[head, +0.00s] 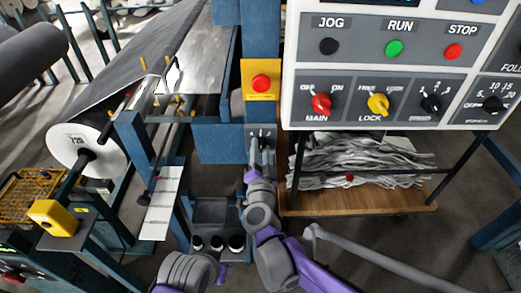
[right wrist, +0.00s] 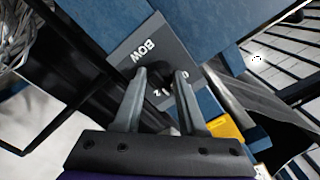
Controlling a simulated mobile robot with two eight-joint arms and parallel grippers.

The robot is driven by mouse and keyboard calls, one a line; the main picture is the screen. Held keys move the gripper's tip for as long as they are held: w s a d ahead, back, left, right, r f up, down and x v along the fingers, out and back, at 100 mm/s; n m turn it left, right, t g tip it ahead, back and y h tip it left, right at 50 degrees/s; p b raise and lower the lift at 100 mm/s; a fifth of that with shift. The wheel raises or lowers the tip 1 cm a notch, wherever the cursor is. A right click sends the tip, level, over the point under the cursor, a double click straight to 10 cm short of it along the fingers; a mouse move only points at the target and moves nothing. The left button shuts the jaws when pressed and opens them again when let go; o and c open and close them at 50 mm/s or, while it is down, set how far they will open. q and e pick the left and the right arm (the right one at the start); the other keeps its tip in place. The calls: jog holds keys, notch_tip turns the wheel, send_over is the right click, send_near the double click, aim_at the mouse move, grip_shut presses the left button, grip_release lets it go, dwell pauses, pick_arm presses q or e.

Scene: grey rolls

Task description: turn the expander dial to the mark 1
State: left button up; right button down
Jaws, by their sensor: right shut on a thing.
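A small grey plate (right wrist: 142,52) lettered BOW, upside down in the right wrist view, carries a dark dial (right wrist: 166,73) with number marks around it. I take this for the expander dial. The same plate shows small in the head view (head: 261,131), on the blue post below the yellow plate. My right gripper (right wrist: 162,76) is shut on the dial, one finger on each side; it also shows in the head view (head: 261,146). The fingers hide much of the dial, and I cannot tell which mark it points to. My left gripper is not in view; only part of its arm shows.
A red button on a yellow plate (head: 261,83) sits just above. A control panel (head: 385,60) with buttons and knobs stands to the right. A wooden cart (head: 400,203) holds grey material below it. A grey web and rolls (head: 135,50) lie to the left.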

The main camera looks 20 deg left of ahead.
dwell(0.5)
jog(key=shift+c, duration=2.4)
grip_release()
jog(key=shift+s, duration=0.1)
jog(key=v, duration=1)
jog(key=shift+s, duration=0.35)
jog(key=shift+d, duration=0.1)
